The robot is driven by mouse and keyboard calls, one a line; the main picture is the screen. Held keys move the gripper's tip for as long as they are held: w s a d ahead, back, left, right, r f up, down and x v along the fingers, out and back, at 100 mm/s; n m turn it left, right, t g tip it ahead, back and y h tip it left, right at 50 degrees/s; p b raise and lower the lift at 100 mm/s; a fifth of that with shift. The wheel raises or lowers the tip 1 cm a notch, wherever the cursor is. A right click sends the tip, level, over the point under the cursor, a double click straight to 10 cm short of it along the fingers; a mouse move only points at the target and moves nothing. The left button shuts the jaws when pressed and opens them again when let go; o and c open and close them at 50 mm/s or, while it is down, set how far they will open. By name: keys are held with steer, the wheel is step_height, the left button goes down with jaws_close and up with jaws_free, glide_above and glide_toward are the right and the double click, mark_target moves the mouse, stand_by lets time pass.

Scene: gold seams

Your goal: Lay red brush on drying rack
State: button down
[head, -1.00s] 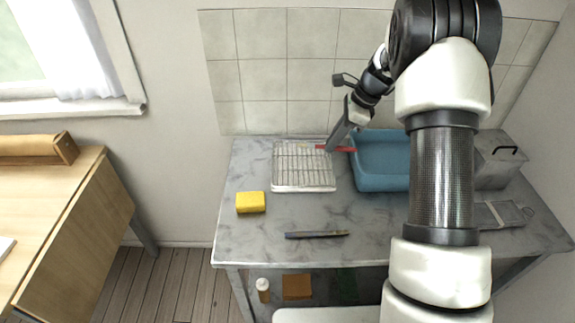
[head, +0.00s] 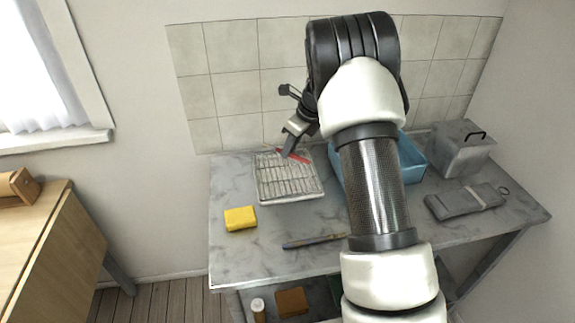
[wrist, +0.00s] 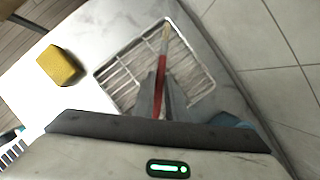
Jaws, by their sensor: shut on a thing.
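My gripper (head: 288,152) is over the back part of the drying rack and is shut on the red brush. The red brush (head: 301,158) has a red handle and a pale tip. In the wrist view the red brush (wrist: 161,72) sticks out between the fingers (wrist: 160,98), its pale end over the rack's wires. The drying rack (head: 289,186) is a white wire rack on the table; it also shows in the wrist view (wrist: 124,78). I cannot tell whether the brush touches the rack.
A yellow sponge (head: 240,218) lies left of the rack. A blue-handled brush (head: 312,241) lies in front. A blue basin (head: 413,160) stands right of the rack, partly behind my arm. A grey box (head: 462,150) and folded grey cloth (head: 462,202) are at the right.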

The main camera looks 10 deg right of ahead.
mark_target(292, 158)
steer(key=shift+f+b, duration=0.3)
steer(key=shift+f, duration=2.45)
steer(key=shift+f, duration=0.15)
steer(key=c, duration=1.8)
jaws_free()
steer(key=shift+o, duration=0.2)
